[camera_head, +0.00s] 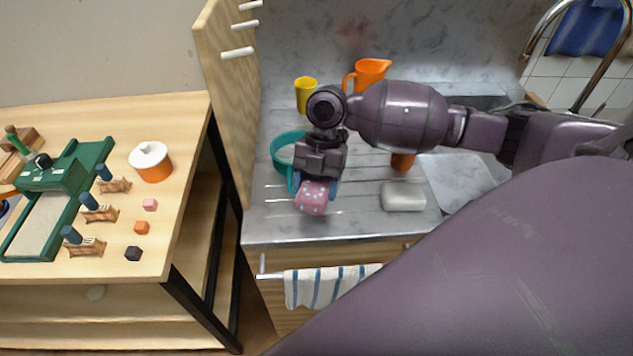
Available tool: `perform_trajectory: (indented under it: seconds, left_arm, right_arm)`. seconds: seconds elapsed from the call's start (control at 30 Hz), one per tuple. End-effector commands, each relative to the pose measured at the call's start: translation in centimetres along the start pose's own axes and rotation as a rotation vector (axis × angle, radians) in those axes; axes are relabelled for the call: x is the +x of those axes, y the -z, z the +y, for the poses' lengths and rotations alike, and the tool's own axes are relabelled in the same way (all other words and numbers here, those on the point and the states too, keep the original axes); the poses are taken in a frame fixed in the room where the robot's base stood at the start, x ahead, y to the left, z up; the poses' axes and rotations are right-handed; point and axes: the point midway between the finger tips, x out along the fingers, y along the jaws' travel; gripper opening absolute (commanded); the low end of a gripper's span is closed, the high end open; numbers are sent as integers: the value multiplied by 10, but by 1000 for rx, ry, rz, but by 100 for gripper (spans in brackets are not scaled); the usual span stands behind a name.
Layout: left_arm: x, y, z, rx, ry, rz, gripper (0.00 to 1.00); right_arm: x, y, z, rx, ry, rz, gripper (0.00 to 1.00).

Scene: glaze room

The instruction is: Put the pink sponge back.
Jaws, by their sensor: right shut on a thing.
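The pink sponge (312,198) is a small pink block with pale spots. My right gripper (317,184) is shut on it and holds it over the grey metal counter, near the front edge. I cannot tell whether the sponge touches the counter. A white block (403,197), like a soap or another sponge, lies on the counter to the right. A teal bowl (281,152) stands behind my right gripper and is partly hidden by it. My left gripper is not in view.
A yellow cup (306,93) and an orange jug (370,73) stand at the back. A wooden panel with pegs (231,110) rises at the counter's left. A striped towel (325,287) hangs in front. The wooden table (190,130) at left holds a white-lidded pot (151,162) and small blocks.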

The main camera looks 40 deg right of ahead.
Motion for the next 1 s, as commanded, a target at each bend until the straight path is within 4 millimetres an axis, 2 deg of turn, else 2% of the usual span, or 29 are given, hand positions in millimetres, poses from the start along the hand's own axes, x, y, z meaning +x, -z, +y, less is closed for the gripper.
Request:
perform_trajectory:
  seconds: [0.23, 0.27, 0.4, 0.77, 0.87, 1.0]
  left_arm:
    - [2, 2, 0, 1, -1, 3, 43]
    - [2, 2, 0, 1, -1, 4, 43]
    - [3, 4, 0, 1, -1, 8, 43]
    - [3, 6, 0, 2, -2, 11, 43]
    - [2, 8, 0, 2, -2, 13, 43]
    - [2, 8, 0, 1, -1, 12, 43]
  right_arm:
    - [4, -1, 0, 0, 0, 0, 46]
    - [4, -1, 0, 0, 0, 0, 70]
    - [4, -1, 0, -1, 0, 0, 91]
    - [-1, 1, 0, -1, -1, 0, 91]
    - [-11, 5, 0, -3, -2, 0, 91]
    - [-36, 3, 0, -2, -2, -3, 91]
